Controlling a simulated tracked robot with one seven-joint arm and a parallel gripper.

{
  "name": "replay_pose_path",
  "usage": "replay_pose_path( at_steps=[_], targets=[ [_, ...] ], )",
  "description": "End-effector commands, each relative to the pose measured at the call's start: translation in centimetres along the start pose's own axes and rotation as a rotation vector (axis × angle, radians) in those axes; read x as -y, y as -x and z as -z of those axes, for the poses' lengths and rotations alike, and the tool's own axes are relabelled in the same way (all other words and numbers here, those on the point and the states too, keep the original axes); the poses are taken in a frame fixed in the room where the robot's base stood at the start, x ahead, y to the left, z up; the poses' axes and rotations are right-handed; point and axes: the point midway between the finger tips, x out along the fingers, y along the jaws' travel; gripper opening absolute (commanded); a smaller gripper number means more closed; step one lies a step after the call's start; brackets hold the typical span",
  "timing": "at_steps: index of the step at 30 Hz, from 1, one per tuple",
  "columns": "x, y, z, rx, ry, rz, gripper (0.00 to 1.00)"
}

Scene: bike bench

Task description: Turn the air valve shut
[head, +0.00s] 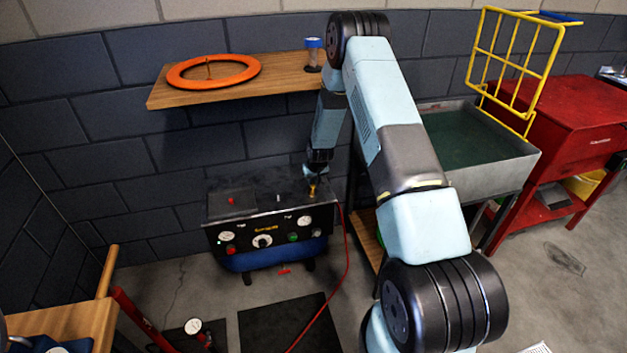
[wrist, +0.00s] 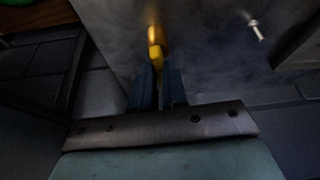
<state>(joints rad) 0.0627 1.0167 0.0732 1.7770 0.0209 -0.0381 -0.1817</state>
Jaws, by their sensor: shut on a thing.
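The air compressor (head: 270,222) is a black box with dials and knobs on a blue tank, standing by the wall. The air valve (head: 312,190), a small brass-yellow fitting, stands on its top near the right end. My gripper (head: 313,179) reaches down over the valve from above. In the wrist view my gripper (wrist: 157,72) has its two dark fingers closed on the valve's yellow handle (wrist: 156,57). The fingers hide part of the handle, and I cannot tell how far the valve is turned.
A red hose (head: 347,262) runs from the compressor's right side to the floor. A wooden shelf (head: 225,92) with an orange ring (head: 213,71) and a blue-capped jar (head: 313,55) hangs above. A grey basin (head: 475,145) and red cabinet (head: 575,125) stand to the right.

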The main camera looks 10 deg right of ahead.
Motion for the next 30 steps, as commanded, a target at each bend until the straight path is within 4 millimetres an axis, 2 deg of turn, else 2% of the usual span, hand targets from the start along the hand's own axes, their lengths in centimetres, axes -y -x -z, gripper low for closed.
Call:
replay_pose_path(
  at_steps=[12,21,22,30],
  targets=[
    [0.12,0.0,-0.04,0.001,-0.14,-0.059,0.0],
    [0.01,0.01,-0.04,0.0,-0.149,-0.061,0.0],
    [0.01,0.01,-0.03,0.0,-0.149,-0.061,0.15],
    [-0.02,0.01,-0.03,0.0,-0.148,-0.061,0.38]
  ],
)
